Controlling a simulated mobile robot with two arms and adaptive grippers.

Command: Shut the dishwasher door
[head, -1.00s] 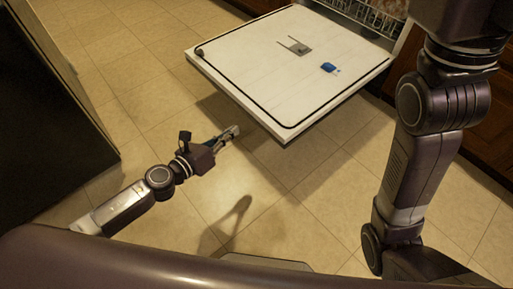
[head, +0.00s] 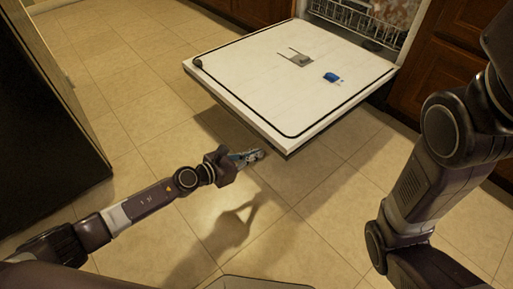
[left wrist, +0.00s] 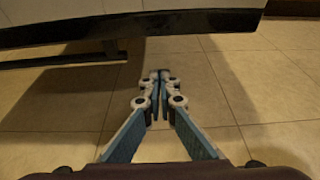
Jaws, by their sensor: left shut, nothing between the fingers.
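The dishwasher door (head: 270,95) is folded down and lies open, its white inner face up, above the tiled floor. Its near edge shows as a white and black band in the left wrist view (left wrist: 150,23). My left gripper (head: 258,154) is shut and empty, low beside the door's near edge. In the left wrist view its fingertips (left wrist: 160,76) are together and point toward the floor area below the door's edge.
The dishwasher's opening with a white rack (head: 355,22) is at the top right, between brown cabinets (head: 448,58). A dark cabinet or appliance (head: 45,130) stands at the left. The tiled floor (head: 130,90) between is clear.

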